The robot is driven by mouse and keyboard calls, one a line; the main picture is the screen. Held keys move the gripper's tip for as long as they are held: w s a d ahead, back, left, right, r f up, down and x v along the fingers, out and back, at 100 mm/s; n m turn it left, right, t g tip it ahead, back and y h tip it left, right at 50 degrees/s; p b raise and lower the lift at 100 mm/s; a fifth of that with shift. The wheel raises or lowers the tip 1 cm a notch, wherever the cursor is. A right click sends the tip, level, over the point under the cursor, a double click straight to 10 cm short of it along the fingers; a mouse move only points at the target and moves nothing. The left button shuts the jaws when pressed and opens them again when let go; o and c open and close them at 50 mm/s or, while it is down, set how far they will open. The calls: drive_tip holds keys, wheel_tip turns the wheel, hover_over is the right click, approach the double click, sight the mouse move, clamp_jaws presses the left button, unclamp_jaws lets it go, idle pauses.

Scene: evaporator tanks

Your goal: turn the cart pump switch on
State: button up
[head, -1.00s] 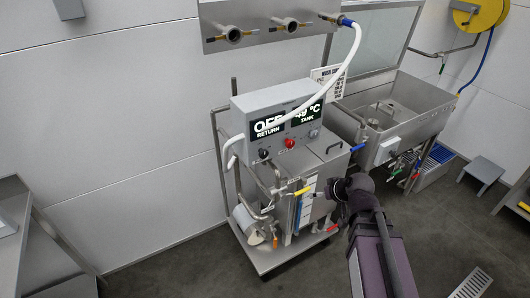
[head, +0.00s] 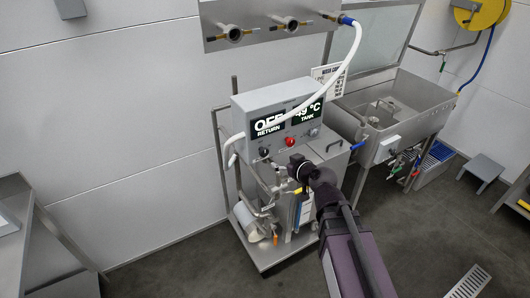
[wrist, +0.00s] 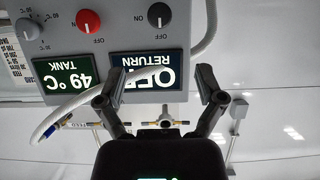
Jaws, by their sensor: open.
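The grey control box (head: 245,103) on the steel cart has a black knob (head: 264,153), a red knob (head: 290,142) and a small grey dial (head: 313,132) below its displays. The displays read OFF RETURN and 49 °C TANK. The upside-down wrist view shows the black knob (wrist: 158,14) and red knob (wrist: 89,21), both with OFF labels, and the grey dial (wrist: 28,29). I cannot read which knob is the pump switch. My gripper (head: 297,160) is in front of the cart, just below the knobs. In the wrist view my gripper (wrist: 156,86) is open and empty, fingers apart from both knobs.
A white hose (head: 352,55) runs from the wall valve panel (head: 256,38) across the front of the displays; in the wrist view it passes by the fingers. A steel sink (head: 410,105) stands right of the cart. The floor left of the cart is clear.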

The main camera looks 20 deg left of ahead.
sight(265, 152)
drive_tip(key=b+x, duration=0.5)
drive_tip(key=x, duration=0.8)
drive_tip(key=shift+w+a+f, duration=0.2)
drive_tip(key=shift+a+f, duration=0.05)
drive_tip(key=c, duration=1.1)
